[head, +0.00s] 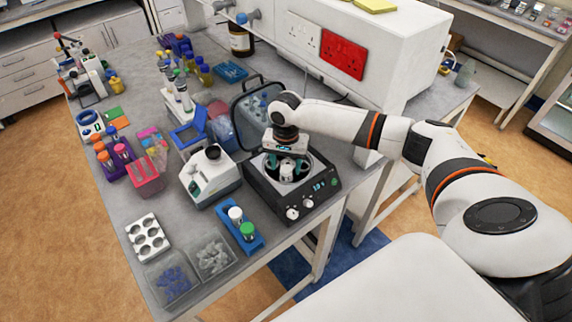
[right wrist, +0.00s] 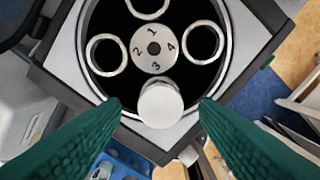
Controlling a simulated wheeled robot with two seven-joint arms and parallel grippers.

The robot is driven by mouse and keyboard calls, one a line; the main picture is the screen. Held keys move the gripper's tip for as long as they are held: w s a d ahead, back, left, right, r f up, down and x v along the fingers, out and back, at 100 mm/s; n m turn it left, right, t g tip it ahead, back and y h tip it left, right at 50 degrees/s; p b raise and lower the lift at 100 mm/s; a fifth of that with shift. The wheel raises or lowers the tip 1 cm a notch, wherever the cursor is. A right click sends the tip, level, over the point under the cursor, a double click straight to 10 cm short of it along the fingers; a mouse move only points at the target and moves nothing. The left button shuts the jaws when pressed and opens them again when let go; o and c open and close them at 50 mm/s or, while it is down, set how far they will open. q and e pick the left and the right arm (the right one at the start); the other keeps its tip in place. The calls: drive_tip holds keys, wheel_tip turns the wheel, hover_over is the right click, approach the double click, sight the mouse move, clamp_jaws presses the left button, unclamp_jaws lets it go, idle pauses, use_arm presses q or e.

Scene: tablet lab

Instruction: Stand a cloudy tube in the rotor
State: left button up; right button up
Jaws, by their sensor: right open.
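The centrifuge (head: 262,187) stands on the bench with its lid raised. Its rotor (right wrist: 179,62) has a hub numbered 1 to 4 and ring-shaped holes; the holes that show by 1, 2 and 4 look empty. A white-capped tube (right wrist: 160,107) is at position 3, seen from above; its body is hidden under the cap. My right gripper (right wrist: 160,103) is open, with its green fingers apart on either side of this cap. In the head view the right gripper (head: 288,164) is down over the rotor. My left gripper is not in view.
A blue rack (head: 256,243) in front of the centrifuge holds a white-capped and a green-capped tube. A white benchtop device (head: 207,177) stands left of the centrifuge. Clear bins (head: 213,258) and a white block with holes (head: 147,237) are at the front left.

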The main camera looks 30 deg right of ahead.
wheel_tip(320, 180, up, 11)
drive_tip(key=b, duration=0.3)
drive_tip(key=s+a+f+n+t+y, duration=0.2)
drive_tip(key=s+a+f+n, duration=0.8)
drive_tip(key=s+a+f, duration=0.45)
drive_tip(key=s+d+n+t+h, duration=0.2)
drive_tip(key=s+d, duration=0.1)
drive_tip(key=s, duration=0.9)
wheel_tip(320, 180, down, 30)
drive_tip(key=s+f+g+b, duration=0.1)
drive_tip(key=g+b, duration=0.1)
drive_tip(key=b, duration=0.3)
drive_tip(key=s+d+f+b, duration=0.1)
drive_tip(key=s+f+b, duration=0.1)
drive_tip(key=s+f, duration=0.6)
drive_tip(key=s+d+f+g+b, duration=0.1)
drive_tip(key=s+f+b, duration=0.2)
drive_tip(key=s+f, duration=0.6)
wheel_tip(320, 180, down, 4)
drive_tip(key=shift+d+f, duration=0.1)
drive_tip(key=shift+d, duration=0.25)
